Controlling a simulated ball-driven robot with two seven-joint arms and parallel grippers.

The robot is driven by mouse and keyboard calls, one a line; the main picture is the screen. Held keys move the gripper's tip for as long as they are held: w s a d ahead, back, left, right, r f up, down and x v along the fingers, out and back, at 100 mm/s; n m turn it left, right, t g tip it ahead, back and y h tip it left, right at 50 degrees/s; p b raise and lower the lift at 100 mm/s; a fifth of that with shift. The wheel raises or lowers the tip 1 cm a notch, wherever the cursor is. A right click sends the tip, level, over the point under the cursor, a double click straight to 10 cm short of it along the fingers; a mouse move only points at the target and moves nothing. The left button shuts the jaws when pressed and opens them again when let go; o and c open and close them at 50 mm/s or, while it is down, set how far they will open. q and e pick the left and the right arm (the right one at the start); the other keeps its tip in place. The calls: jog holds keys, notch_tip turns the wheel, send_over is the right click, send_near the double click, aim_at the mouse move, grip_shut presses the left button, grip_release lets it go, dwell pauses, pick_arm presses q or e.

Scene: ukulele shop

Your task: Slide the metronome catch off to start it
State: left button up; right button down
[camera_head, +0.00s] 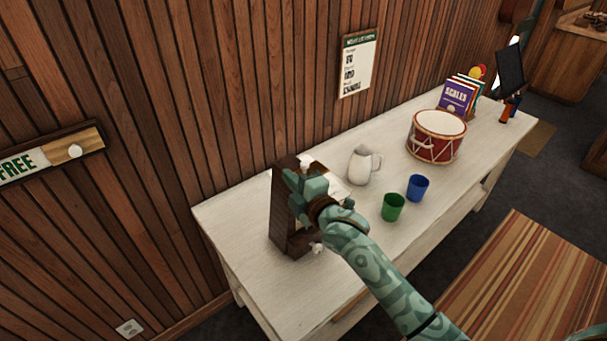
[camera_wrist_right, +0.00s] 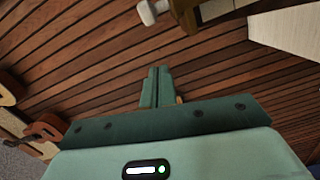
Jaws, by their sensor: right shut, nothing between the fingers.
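The metronome (camera_head: 282,222) is a tall dark brown wooden case at the near left end of the white table, close to the plank wall. My right gripper (camera_head: 300,190) is in front of its upper part and hides much of it. A small pale piece (camera_head: 318,248) shows at its foot; I cannot tell whether this is the catch. In the right wrist view the right gripper's fingers (camera_wrist_right: 157,88) are shut together with nothing between them. A pale knob (camera_wrist_right: 150,12) beside a brown wooden part shows beyond them. I cannot tell whether fingers and metronome touch. My left gripper is out of view.
On the white table (camera_head: 245,225) stand a white jug (camera_head: 362,165), a green cup (camera_head: 393,208), a blue cup (camera_head: 417,188), a red drum (camera_head: 436,137) and books (camera_head: 457,97). A FREE sign (camera_head: 52,155) with a white knob is on the wall.

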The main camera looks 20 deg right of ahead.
aim_at(305, 169)
jog(key=shift+w+d+f, duration=0.1)
jog(key=shift+w+d, duration=0.2)
jog(key=shift+d, duration=0.3)
jog(key=shift+w+d+f, duration=0.15)
jog(key=shift+w+d, duration=0.1)
jog(key=shift+d, duration=0.35)
jog(key=shift+w+d+f, duration=0.1)
jog(key=shift+w+d, duration=0.2)
jog(key=shift+d, duration=0.3)
